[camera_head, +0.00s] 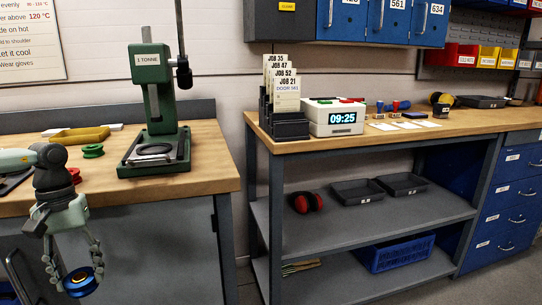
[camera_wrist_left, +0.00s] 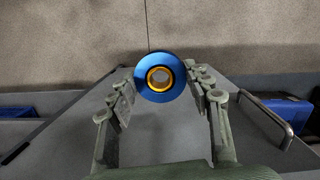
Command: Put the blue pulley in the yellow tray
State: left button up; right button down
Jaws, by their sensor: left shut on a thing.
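The blue pulley (camera_head: 81,283), a blue disc with a gold-coloured hub, is between the fingers of my left gripper (camera_head: 78,274). The gripper is shut on it and points down, in front of the left bench and below its top. In the left wrist view the pulley (camera_wrist_left: 160,77) faces the camera between the fingertips (camera_wrist_left: 160,95). The yellow tray (camera_head: 82,135) lies on the left bench top toward the back, above and behind the gripper. My right gripper is in neither view.
A green pulley (camera_head: 93,151) lies near the tray, and red pieces (camera_head: 74,175) lie closer to my arm. A green press (camera_head: 155,110) stands right of them. The bench's front edge (camera_head: 150,201) is between the gripper and the top. Bare wood shows around the press.

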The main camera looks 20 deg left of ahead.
pick_arm(q)
jog(key=shift+s+d+f, duration=0.2)
jog(key=shift+d+f, duration=0.45)
jog(key=shift+f, duration=0.35)
jog(key=w+d+f+m, duration=0.25)
jog(key=d+f, duration=0.25)
jog(key=d, duration=0.7)
jog(key=w+d+r+m, duration=0.2)
jog(key=w+d, duration=0.1)
jog(key=d, duration=0.5)
jog(key=w+d+r+m+y, duration=0.1)
jog(key=w+d+r+m, duration=0.1)
jog(key=d, duration=0.7)
jog(key=shift+w+d+r+m, duration=0.15)
jog(key=shift+w+m, duration=0.6)
